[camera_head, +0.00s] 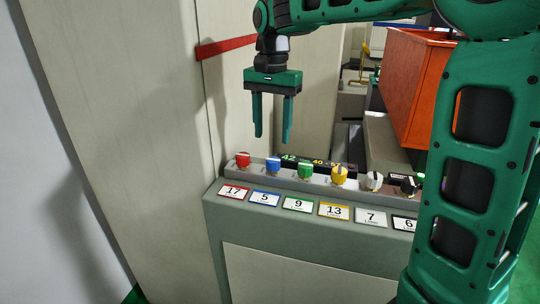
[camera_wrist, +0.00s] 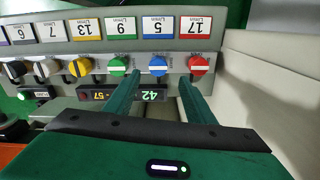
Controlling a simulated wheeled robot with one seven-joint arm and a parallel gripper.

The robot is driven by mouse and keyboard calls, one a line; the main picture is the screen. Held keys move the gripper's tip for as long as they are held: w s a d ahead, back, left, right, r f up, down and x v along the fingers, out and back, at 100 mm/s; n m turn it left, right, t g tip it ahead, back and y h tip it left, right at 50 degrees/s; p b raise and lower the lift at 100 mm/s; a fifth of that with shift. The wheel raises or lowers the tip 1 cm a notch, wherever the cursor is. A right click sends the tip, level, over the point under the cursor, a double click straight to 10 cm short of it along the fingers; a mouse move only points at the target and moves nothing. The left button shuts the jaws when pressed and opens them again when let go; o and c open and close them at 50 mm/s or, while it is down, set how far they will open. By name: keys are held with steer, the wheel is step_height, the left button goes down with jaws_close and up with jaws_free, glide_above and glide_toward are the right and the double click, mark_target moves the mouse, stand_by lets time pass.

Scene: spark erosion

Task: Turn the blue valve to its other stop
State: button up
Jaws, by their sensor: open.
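The blue valve (camera_head: 273,164) is a small round knob with a pale bar across it, second from the left in a row on the grey panel. Its label below reads 5 (camera_head: 264,198). In the wrist view the blue valve (camera_wrist: 158,66) shows upside down, between the green and red knobs, with its bar lying across the picture. My gripper (camera_head: 272,136) is open and empty, pointing down above the panel and apart from the knobs. In the wrist view its two fingers (camera_wrist: 158,86) reach towards the row, the blue valve appearing between and beyond their tips.
A red knob (camera_head: 243,160) is left of the blue one, and a green knob (camera_head: 305,170) is right of it. Yellow, white and black knobs follow. A display (camera_head: 318,162) stands behind them. A beige wall (camera_head: 130,120) rises at left; an orange bin (camera_head: 410,85) stands behind.

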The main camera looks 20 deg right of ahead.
mark_target(273, 159)
steer(key=f, duration=0.8)
steer(key=shift+d, duration=0.2)
steer(key=c, duration=1.1)
